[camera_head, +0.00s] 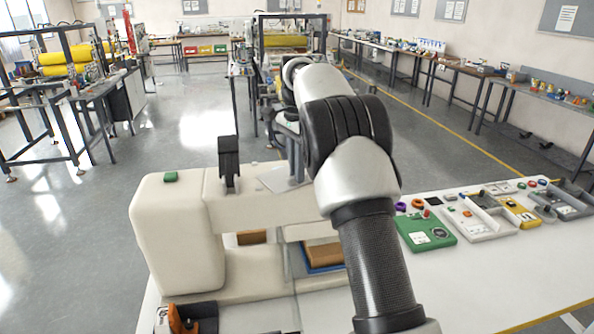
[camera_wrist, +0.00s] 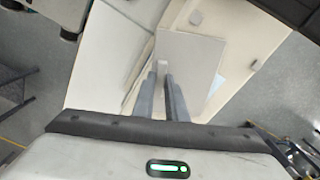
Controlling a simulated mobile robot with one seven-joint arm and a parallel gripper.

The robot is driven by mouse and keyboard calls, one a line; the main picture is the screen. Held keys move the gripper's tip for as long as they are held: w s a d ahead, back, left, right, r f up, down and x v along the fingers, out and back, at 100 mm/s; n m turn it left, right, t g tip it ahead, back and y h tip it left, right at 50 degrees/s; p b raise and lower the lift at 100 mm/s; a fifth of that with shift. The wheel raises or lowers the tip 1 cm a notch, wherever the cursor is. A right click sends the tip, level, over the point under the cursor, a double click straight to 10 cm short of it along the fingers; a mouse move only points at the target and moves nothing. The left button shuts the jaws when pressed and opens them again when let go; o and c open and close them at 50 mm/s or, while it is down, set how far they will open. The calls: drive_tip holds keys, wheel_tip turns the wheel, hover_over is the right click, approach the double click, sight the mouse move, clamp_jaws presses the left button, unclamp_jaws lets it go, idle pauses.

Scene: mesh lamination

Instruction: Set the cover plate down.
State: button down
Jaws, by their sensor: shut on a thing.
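The cover plate (camera_wrist: 197,57) is a thin pale grey sheet in the wrist view, just beyond my fingertips. In the head view a pale plate (camera_head: 270,182) shows over the cream top arm of a machine (camera_head: 185,230). My gripper (camera_wrist: 163,85) is shut on the cover plate at its near edge. In the head view my own arm hides most of the gripper. I cannot tell whether the plate touches the cream surface or hangs just above it.
A black upright part (camera_head: 229,165) stands on the machine left of the plate. A green box (camera_head: 427,232) and grey trays (camera_head: 482,217) sit on the white table (camera_head: 505,275) at right.

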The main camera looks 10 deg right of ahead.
drive_tip(key=c, duration=1.8)
unclamp_jaws()
drive_tip(key=shift+f, duration=0.1)
drive_tip(key=shift+o, duration=0.2)
